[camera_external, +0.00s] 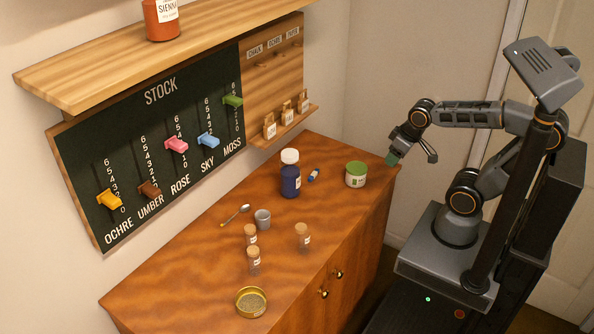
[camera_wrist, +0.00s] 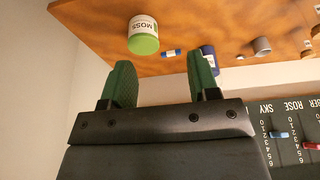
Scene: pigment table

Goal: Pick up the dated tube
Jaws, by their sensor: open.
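A small blue tube with a white label (camera_external: 314,175) lies on the table between the dark blue bottle and the green-lidded jar; it also shows in the wrist view (camera_wrist: 171,53). Several cork-stoppered glass vials with labels stand nearer the front: a left one (camera_external: 251,235), a right one (camera_external: 302,237) and a lower one (camera_external: 254,262). The writing on the tube and vials is too small to read, so I cannot tell which is dated. My gripper (camera_external: 411,156) is open and empty at the table's right end, apart from everything; its green fingers show in the wrist view (camera_wrist: 158,62).
On the table (camera_external: 200,270) stand a MOSS jar (camera_wrist: 143,34), a dark blue bottle (camera_external: 290,182), a grey cup (camera_external: 263,219), a spoon (camera_external: 236,215) and a round tin (camera_external: 251,302). Behind is the STOCK slider board (camera_external: 150,125), under a wooden shelf (camera_external: 110,68). The table's right-front area is clear.

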